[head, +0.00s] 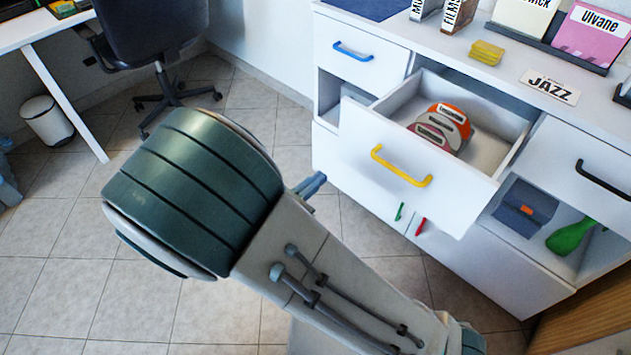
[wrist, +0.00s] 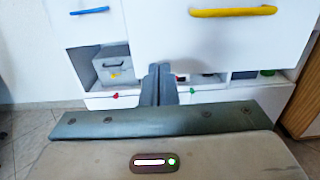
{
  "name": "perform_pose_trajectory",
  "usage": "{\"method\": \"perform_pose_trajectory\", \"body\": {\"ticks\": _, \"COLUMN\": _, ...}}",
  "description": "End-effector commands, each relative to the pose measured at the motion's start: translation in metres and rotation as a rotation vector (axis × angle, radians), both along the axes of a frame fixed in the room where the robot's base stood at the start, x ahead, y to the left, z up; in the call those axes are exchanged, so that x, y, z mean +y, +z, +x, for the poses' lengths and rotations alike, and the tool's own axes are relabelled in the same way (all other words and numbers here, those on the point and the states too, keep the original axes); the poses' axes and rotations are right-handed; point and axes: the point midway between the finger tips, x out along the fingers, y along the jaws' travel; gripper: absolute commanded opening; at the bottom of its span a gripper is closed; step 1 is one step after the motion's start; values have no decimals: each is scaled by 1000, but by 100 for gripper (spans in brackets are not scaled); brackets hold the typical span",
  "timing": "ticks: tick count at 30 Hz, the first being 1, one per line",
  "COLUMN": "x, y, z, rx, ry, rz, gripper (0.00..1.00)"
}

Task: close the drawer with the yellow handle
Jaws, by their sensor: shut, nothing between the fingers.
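The drawer with the yellow handle (head: 400,166) stands pulled out of the white cabinet, with its white front (head: 360,140) facing me. Discs with orange and pink labels (head: 447,122) lie inside it. In the wrist view the yellow handle (wrist: 233,11) is at the upper right, on the drawer front (wrist: 200,45). My gripper (wrist: 159,70) is shut and empty, below and to the left of the handle. In the head view my gripper (head: 314,182) shows just left of the drawer front, mostly hidden behind my arm. I cannot tell whether it touches the front.
A blue-handled drawer (head: 362,58) is shut on the left, and a drawer with a black handle (head: 602,180) is on the right. An open shelf holds a blue box (head: 524,207) and a green object (head: 570,236). A chair (head: 150,40) and bin (head: 47,121) stand left; the tiled floor between is clear.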

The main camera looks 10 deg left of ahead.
Motion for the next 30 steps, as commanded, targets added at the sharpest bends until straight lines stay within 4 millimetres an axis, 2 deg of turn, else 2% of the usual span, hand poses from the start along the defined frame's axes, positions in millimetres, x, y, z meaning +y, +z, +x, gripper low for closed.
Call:
{"method": "perform_pose_trajectory", "body": {"ticks": 9, "x": -44, "y": -3, "z": 54, "rx": 0, "ry": -5, "rz": 1, "gripper": 0}}
{"method": "perform_pose_trajectory", "body": {"ticks": 15, "x": -61, "y": -2, "z": 77, "rx": 0, "ry": -4, "rz": 2, "gripper": 0}}
{"method": "perform_pose_trajectory", "body": {"ticks": 21, "x": -68, "y": -1, "z": 86, "rx": 1, "ry": -2, "rz": 2, "gripper": 0}}
{"method": "perform_pose_trajectory", "body": {"ticks": 30, "x": -65, "y": 0, "z": 86, "rx": 1, "ry": -1, "rz": 2, "gripper": 0}}
